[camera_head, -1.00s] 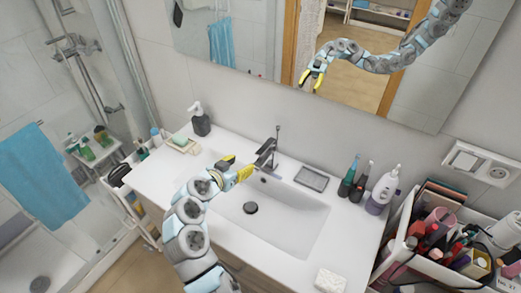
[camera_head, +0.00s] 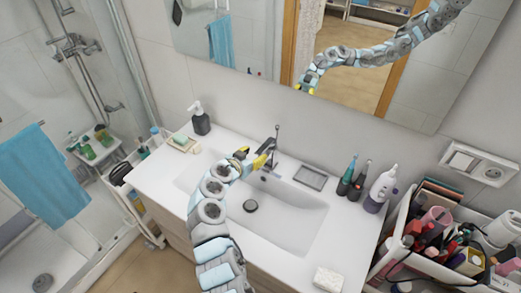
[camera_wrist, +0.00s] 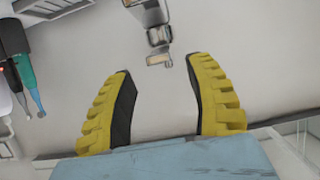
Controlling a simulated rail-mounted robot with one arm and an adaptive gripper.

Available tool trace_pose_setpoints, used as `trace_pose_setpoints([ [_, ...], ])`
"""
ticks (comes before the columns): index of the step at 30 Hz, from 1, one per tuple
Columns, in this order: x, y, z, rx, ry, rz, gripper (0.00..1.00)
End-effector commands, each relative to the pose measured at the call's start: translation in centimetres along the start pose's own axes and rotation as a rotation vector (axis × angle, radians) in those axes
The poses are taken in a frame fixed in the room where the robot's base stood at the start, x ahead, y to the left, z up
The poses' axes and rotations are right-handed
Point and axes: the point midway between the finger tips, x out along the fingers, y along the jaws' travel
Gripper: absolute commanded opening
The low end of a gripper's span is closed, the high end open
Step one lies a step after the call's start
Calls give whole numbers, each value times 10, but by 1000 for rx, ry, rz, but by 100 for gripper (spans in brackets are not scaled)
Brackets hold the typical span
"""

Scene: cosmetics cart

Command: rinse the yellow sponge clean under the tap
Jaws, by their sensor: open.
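The metal tap (camera_head: 270,150) stands at the back of the white sink basin (camera_head: 300,215). It also shows in the wrist view (camera_wrist: 157,30), beyond the fingertips. My gripper (camera_head: 252,157) is just left of the tap in the head view. In the wrist view its yellow ribbed fingers (camera_wrist: 162,72) stand wide apart with nothing between them, and the tap's end shows near the gap. I cannot make out a yellow sponge in either view. A pale cream block (camera_head: 327,280) lies at the counter's front right; I cannot tell whether it is a sponge.
A soap dish with a green bar (camera_head: 180,139) and a dark dispenser (camera_head: 200,122) stand at the counter's back left. A full cart (camera_head: 400,240) is at the right.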

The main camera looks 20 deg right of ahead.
Motion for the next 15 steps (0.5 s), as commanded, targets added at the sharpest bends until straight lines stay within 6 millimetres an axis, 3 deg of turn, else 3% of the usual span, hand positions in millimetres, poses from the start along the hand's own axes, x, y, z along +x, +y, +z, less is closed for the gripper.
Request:
trace_pose_setpoints([
  [15,35,0,0,2,1,1,54],
])
